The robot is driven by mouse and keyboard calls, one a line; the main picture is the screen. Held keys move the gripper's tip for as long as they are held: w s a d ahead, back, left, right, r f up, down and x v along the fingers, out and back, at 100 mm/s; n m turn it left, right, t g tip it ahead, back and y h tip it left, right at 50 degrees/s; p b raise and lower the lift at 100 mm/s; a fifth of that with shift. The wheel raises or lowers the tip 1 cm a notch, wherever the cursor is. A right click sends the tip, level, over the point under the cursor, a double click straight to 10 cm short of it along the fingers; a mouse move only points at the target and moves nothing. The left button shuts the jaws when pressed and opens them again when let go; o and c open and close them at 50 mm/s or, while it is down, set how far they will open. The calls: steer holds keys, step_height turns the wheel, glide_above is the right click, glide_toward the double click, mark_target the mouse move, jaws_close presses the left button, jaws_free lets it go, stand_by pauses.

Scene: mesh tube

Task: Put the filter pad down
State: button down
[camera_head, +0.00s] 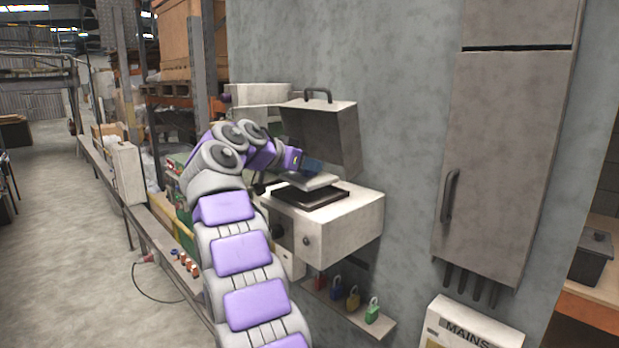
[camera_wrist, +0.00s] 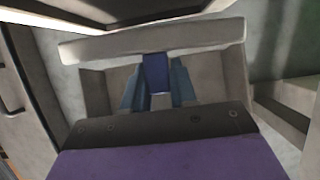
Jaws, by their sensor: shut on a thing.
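The filter pad (camera_head: 318,181) is a pale, flat slab. In the wrist view the pad (camera_wrist: 205,38) spans the upper middle, edge towards the camera. My gripper (camera_head: 311,167) has blue fingers and is shut on the pad; the fingers also show in the wrist view (camera_wrist: 157,82). In the head view the pad appears over the dark tray or opening (camera_head: 325,200) on top of a white wall-mounted box (camera_head: 345,220). I cannot tell whether it touches it. My gripper hides part of the pad.
The box's grey lid (camera_head: 338,135) stands open behind the pad. Below the box a small shelf (camera_head: 380,328) carries several coloured padlocks (camera_head: 353,298). A grey cabinet (camera_head: 510,150) is on the wall at right. The floor (camera_head: 60,240) at left is open.

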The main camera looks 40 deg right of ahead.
mark_target(304, 176)
step_height(304, 176, down, 2)
steer(key=shift+s+d+f+b, duration=0.1)
steer(key=shift+s+b, duration=0.05)
steer(key=shift+b, duration=0.3)
steer(key=shift+f, duration=0.6)
steer(key=c, duration=0.9)
jaws_free()
steer(key=shift+d, duration=0.1)
steer(key=b+v, duration=0.1)
steer(key=v, duration=1.1)
